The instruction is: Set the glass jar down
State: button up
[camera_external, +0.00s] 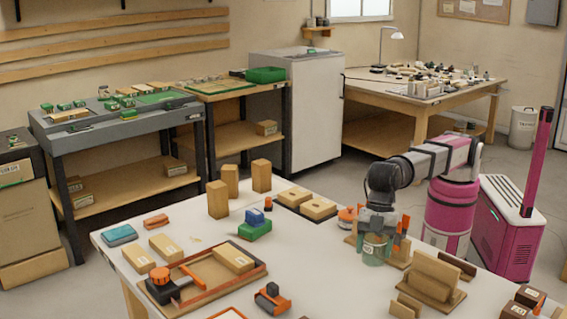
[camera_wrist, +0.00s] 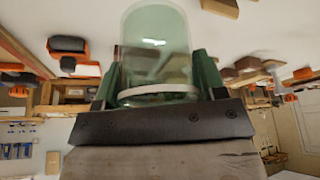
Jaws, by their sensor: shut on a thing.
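The glass jar (camera_wrist: 157,40) is clear green glass with a pale band near its lower part in the wrist view. It also shows in the external view, as a greenish shape (camera_external: 373,250) below my wrist at the right of the white table. My gripper (camera_wrist: 158,85) is shut on the jar, with a finger on each side of it. In the external view my gripper (camera_external: 378,238) points down close over the table, its fingers partly hidden. I cannot tell whether the jar's base touches the table.
A wooden slotted stand (camera_external: 433,277) is close to the right of the jar, and an orange-topped item (camera_external: 348,216) is just behind it on the left. Wooden blocks (camera_external: 318,207) lie farther back. The white table (camera_external: 335,275) has bare room in front and left of the jar.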

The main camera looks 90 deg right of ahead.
jog(key=w+d+f+n, duration=0.1)
jog(key=w+d, duration=0.2)
jog(key=d, duration=0.7)
jog(key=w+d, duration=0.4)
jog(key=d, duration=0.6)
jog(key=w+d+f+n, duration=0.1)
jog(key=w+d, duration=0.2)
jog(key=d, duration=0.6)
jog(key=shift+g, duration=0.3)
jog(key=shift+w+d+f, duration=0.1)
jog(key=shift+f, duration=2.1)
jog(key=shift+w+d+f, duration=0.1)
jog(key=shift+f, duration=2.1)
jog(key=o, duration=1)
jog(key=shift+f, duration=0.15)
jog(key=shift+c, duration=0.2)
jog(key=v, duration=1.2)
jog(key=shift+w+d, duration=0.1)
